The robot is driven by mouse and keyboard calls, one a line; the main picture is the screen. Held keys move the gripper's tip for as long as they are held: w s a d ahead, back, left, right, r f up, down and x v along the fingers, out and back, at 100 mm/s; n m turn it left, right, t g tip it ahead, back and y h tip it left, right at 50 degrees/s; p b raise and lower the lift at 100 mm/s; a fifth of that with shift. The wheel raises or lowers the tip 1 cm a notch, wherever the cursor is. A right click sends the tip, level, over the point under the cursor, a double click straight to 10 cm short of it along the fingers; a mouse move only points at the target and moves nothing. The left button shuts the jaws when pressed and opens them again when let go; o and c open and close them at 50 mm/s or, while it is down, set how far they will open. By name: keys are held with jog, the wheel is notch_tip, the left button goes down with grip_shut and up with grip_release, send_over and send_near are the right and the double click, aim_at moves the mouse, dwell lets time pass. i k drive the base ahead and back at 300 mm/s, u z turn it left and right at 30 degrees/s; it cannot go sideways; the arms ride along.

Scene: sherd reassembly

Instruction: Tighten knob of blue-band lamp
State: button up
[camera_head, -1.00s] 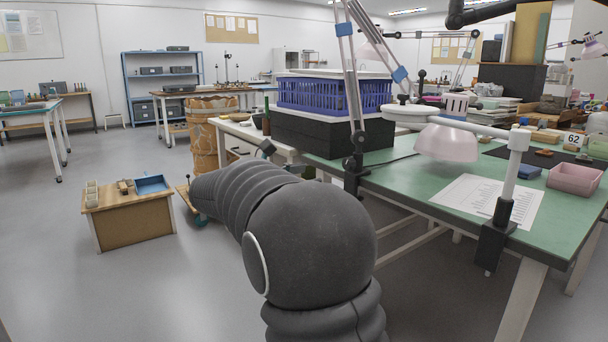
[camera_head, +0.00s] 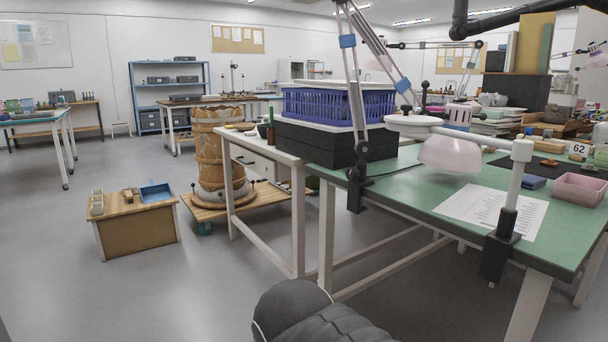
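The blue-band lamp (camera_head: 347,42) is clamped to the near left edge of the green-topped table (camera_head: 420,205). Its grey arm rises from a black clamp and carries blue bands. A pale pink lamp shade (camera_head: 450,153) hangs over the table, with a blue band (camera_head: 459,117) near its white top. A black knob shows near the foot of the arm, but it is small. A second, white post (camera_head: 515,175) stands in a black clamp at the table's front edge. My gripper is out of view; only a dark part of my arm shows at the bottom.
A blue-purple crate (camera_head: 325,106) sits on black boxes (camera_head: 320,143) at the table's left end. A pink tray (camera_head: 579,189) and a printed sheet (camera_head: 490,209) lie on the table. A low wooden stand (camera_head: 140,230) is on the left. The grey floor between is free.

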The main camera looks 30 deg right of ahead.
aim_at(352, 174)
jog(key=u, duration=1.25)
jog(key=k, duration=0.9)
jog(key=z, duration=1.2)
